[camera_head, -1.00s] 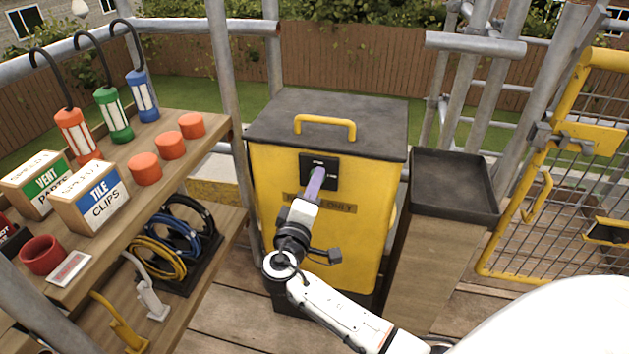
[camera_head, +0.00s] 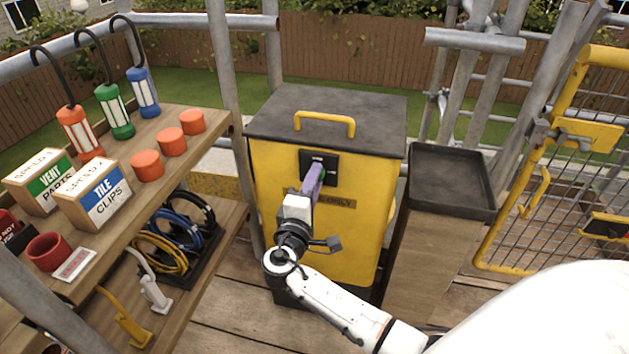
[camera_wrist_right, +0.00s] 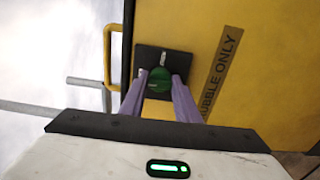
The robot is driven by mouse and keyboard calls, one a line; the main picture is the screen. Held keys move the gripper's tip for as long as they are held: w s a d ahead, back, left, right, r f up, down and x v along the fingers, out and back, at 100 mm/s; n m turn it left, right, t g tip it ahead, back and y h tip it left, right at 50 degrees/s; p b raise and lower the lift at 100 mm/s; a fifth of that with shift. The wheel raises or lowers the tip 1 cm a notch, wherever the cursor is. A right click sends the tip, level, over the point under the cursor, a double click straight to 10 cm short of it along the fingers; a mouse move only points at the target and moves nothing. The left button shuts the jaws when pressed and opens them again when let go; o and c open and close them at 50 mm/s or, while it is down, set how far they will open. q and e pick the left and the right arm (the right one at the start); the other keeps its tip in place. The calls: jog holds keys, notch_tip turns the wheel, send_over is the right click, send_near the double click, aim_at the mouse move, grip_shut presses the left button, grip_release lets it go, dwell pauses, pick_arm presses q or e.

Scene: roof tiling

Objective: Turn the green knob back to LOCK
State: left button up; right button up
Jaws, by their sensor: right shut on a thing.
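The green knob (camera_wrist_right: 158,83) sits on a black plate (camera_wrist_right: 177,62) on the front of the yellow box; in the head view only a sliver of green shows at the plate (camera_head: 319,160). A pale pointer mark shows on the knob in the right wrist view. My right gripper (camera_wrist_right: 158,88) has its purple fingers on both sides of the knob, shut on it; it also shows in the head view (camera_head: 316,176). The plate's lettering is too small to read. My left gripper is not in view.
The yellow box (camera_head: 275,200) has a dark lid with a yellow handle (camera_head: 325,123). A black tray (camera_head: 450,200) on a wooden stand is to its right. A shelf (camera_head: 215,130) with lamps, boxes and cables stands left. A yellow mesh gate (camera_head: 540,200) is at right.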

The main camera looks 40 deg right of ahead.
jog(key=o, duration=1)
jog(key=shift+o, duration=0.2)
jog(key=v, duration=1)
jog(key=shift+a, duration=0.15)
jog(key=shift+s, duration=0.1)
